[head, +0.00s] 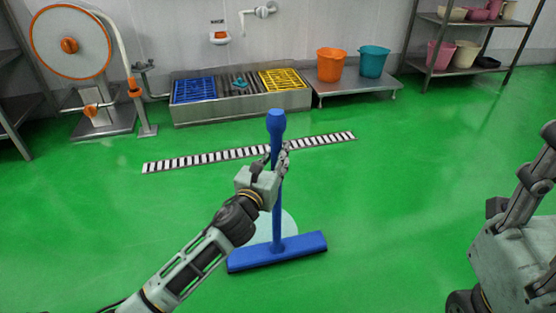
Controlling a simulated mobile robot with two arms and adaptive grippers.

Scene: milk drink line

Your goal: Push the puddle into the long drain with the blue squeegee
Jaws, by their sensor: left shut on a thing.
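The blue squeegee (276,248) stands upright, its wide head low at the green floor and its handle rising above. My left gripper (277,160) is shut around the upper part of the handle, below the thick grip. The puddle (291,226) is a pale, roundish patch just beyond the squeegee head, partly hidden by the handle, the head and my left arm. The long drain (205,159) is a slotted strip running slantwise across the floor farther off, beyond the puddle. My right arm shows at the right edge; its fingers are not visible.
A steel trough (240,107) with blue and yellow grates stands at the back wall. A low steel stand (352,88) beside it holds an orange bucket (331,65) and a teal bucket (373,61). A hose reel (70,42) stands at back left. Floor between puddle and drain is clear.

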